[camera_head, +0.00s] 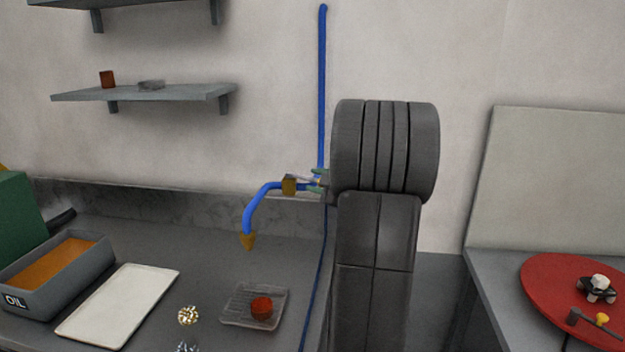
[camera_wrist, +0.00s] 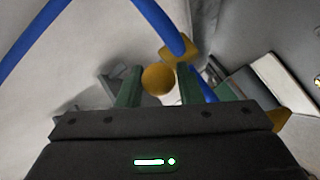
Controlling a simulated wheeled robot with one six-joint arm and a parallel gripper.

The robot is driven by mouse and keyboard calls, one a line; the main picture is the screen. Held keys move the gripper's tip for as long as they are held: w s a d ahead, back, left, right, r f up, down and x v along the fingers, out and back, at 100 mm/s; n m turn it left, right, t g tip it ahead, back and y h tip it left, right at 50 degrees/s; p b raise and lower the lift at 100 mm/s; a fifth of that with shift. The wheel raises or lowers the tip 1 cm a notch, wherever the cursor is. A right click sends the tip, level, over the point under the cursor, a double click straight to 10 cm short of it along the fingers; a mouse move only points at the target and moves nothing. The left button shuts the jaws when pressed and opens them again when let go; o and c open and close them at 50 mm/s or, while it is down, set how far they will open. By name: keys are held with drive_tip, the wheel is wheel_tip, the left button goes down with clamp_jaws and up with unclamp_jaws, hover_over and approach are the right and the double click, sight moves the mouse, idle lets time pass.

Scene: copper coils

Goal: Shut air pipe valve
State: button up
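A blue air pipe (camera_head: 322,90) runs down the wall in the head view. Near its lower end a brass valve fitting (camera_head: 290,185) joins it to a curved blue spout (camera_head: 258,205) with a brass tip (camera_head: 248,241). My gripper (camera_head: 317,181) is at the fitting's right side, its green fingers spread apart. In the wrist view a round brass knob (camera_wrist: 158,79) appears between the fingertips, with a narrow gap visible on the right. A brass block (camera_wrist: 176,51) on the blue pipe is just beyond. Whether the fingers touch the knob is hard to see.
The counter below holds an oil tray (camera_head: 65,275), a white tray (camera_head: 118,303), a brass coil (camera_head: 188,315) and a clear dish (camera_head: 240,318) with a copper-red piece (camera_head: 262,308). A red disc (camera_head: 560,290) is at right. A shelf (camera_head: 150,93) hangs upper left.

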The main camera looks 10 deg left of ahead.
drive_tip(key=shift+x, duration=1)
clamp_jaws()
